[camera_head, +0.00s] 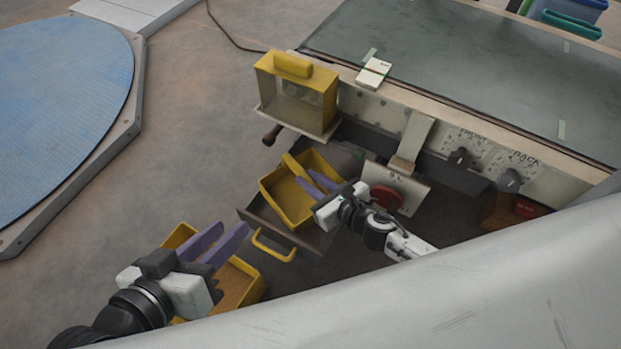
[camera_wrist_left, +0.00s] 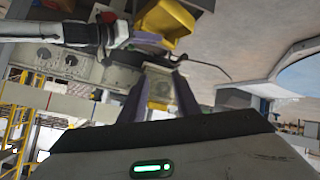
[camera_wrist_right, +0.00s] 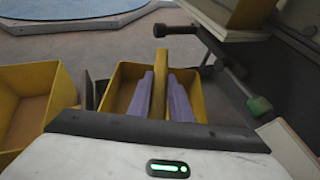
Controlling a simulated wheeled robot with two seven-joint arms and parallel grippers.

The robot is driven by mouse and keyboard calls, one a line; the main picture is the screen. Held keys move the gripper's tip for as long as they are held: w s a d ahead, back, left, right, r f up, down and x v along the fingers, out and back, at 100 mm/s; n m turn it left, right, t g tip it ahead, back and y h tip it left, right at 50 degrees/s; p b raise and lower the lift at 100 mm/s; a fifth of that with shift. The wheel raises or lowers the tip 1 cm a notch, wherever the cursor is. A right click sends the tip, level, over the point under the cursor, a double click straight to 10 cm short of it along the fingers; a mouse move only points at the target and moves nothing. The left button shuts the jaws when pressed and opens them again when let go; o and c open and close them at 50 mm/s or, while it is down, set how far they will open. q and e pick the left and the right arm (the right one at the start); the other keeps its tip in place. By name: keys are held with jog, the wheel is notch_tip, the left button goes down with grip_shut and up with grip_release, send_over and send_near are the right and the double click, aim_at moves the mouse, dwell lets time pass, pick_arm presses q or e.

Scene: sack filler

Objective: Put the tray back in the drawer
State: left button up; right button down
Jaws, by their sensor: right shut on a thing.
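The yellow tray (camera_head: 277,202) is at the open grey drawer (camera_head: 322,240), which has a yellow loop handle (camera_head: 273,248). The tray sits skewed over the drawer; I cannot tell whether it rests inside or hangs above it. My right gripper (camera_head: 318,183) is shut on the tray's raised middle bar; the right wrist view shows its purple fingers (camera_wrist_right: 160,98) on both sides of that bar (camera_wrist_right: 160,70). My left gripper (camera_head: 217,243) is open and empty, left of the drawer above a second yellow bin; its spread fingers show in the left wrist view (camera_wrist_left: 159,98).
The second yellow bin (camera_head: 243,284) with a brown inside stands on the floor front left, partly hidden by my left gripper. A yellow-framed box (camera_head: 295,92) juts from the machine behind the tray. A red knob (camera_head: 387,198) is right of my right gripper.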

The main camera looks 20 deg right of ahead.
jog(key=shift+f, duration=0.2)
jog(key=c, duration=1.6)
grip_release()
pick_arm(q)
jog(key=shift+r, duration=0.15)
